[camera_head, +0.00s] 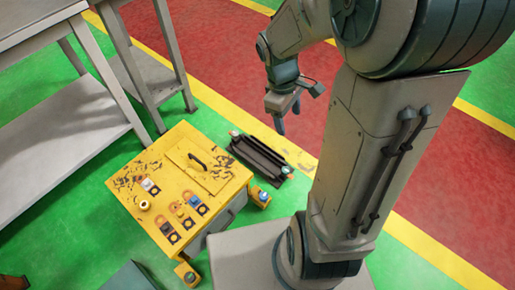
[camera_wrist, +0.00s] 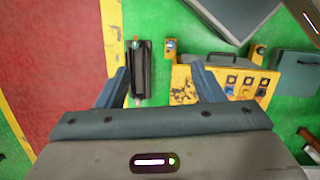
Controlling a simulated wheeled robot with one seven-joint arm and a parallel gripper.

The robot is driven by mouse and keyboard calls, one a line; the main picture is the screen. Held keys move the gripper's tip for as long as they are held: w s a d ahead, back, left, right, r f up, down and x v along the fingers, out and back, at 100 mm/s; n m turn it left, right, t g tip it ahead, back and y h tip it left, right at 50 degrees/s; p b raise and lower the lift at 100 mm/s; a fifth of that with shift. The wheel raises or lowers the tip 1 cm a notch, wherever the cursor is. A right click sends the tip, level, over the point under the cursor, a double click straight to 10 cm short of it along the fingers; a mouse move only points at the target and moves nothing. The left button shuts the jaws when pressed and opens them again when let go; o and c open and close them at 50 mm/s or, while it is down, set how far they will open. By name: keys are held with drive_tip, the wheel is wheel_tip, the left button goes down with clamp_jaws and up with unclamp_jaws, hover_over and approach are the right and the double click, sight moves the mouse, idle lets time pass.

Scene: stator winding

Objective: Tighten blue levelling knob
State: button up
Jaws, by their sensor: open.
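A yellow box-like machine (camera_head: 140,185) stands on the green floor at the lower left of the head view, and partly shows in the wrist view (camera_wrist: 183,88). Small yellow feet stand out from its side, one with a blue top (camera_head: 264,196) that also shows in the wrist view (camera_wrist: 170,44), another at the front corner (camera_head: 187,274). A blue round part (camera_head: 195,201) sits on its top panel. I cannot tell which blue part is the levelling knob. My gripper (camera_head: 276,118) is above and behind the machine, open and empty, with both fingers apart in the wrist view (camera_wrist: 161,88).
A long black tray-like thing (camera_head: 258,157) lies on the floor beside the machine, also in the wrist view (camera_wrist: 140,75). A grey table (camera_head: 60,120) stands at the left. The red floor (camera_head: 215,45) behind is clear.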

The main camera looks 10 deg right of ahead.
drive_tip(key=w+d+f+n+g+b, duration=0.1)
drive_tip(key=w+f+n, duration=0.25)
drive_tip(key=f, duration=0.25)
drive_tip(key=w+d+f+n+g+b, duration=0.1)
drive_tip(key=w+f+n, duration=0.1)
drive_tip(key=f+n, duration=0.35)
drive_tip(key=n+g+y+b, duration=0.1)
drive_tip(key=n+y+b, duration=0.4)
drive_tip(key=n, duration=0.7)
approach(264, 195)
drive_tip(key=shift+h, duration=0.3)
drive_tip(key=b+x, duration=0.1)
drive_tip(key=x, duration=0.2)
drive_tip(key=b+x, duration=0.3)
drive_tip(key=x, duration=0.2)
drive_tip(key=shift+s+a+f, duration=0.15)
drive_tip(key=shift+a+f, duration=0.05)
drive_tip(key=shift+a, duration=0.15)
drive_tip(key=c, duration=1)
